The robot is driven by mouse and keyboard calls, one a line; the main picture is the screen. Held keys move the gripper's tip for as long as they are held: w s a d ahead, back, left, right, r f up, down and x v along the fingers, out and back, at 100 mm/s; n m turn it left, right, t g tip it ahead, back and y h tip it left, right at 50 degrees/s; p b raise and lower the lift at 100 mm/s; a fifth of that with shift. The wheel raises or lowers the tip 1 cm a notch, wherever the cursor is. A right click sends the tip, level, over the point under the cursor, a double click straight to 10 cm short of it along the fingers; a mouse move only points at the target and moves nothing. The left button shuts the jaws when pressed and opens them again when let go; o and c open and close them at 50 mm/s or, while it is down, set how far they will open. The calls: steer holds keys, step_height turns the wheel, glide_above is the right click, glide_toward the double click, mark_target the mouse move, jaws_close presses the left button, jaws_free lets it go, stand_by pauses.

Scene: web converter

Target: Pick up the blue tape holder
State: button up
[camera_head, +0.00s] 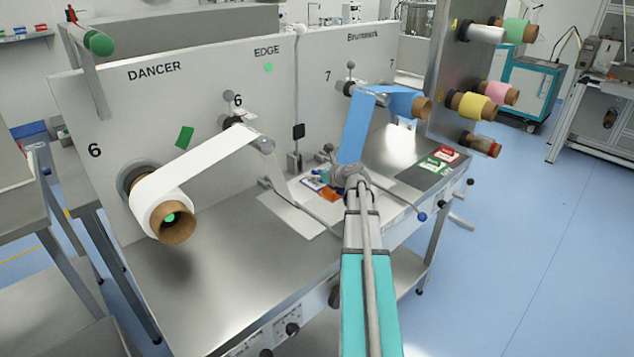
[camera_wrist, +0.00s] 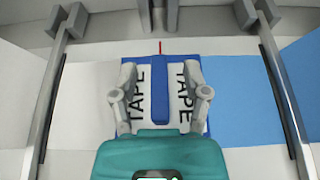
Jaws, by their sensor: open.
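The blue tape holder (camera_wrist: 160,90) shows in the wrist view as a narrow upright-looking blue bar. It lies over a white, blue-edged panel (camera_wrist: 203,68) marked "TAPE" on both sides. My gripper (camera_wrist: 160,72) is open, with one finger on each side of the blue bar and visible gaps between them and it. I cannot tell the height of the fingers above the panel. In the head view my wrist hides most of this spot.
Metal rails (camera_wrist: 50,85) run along both sides in the wrist view. In the head view, a white web roll (camera_head: 165,205) is at left and a blue web (camera_head: 357,128) hangs behind my wrist. Red and green labelled cards (camera_head: 437,160) lie at right on the steel table (camera_head: 190,270).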

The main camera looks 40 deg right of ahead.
stand_by(0.4)
jaws_close()
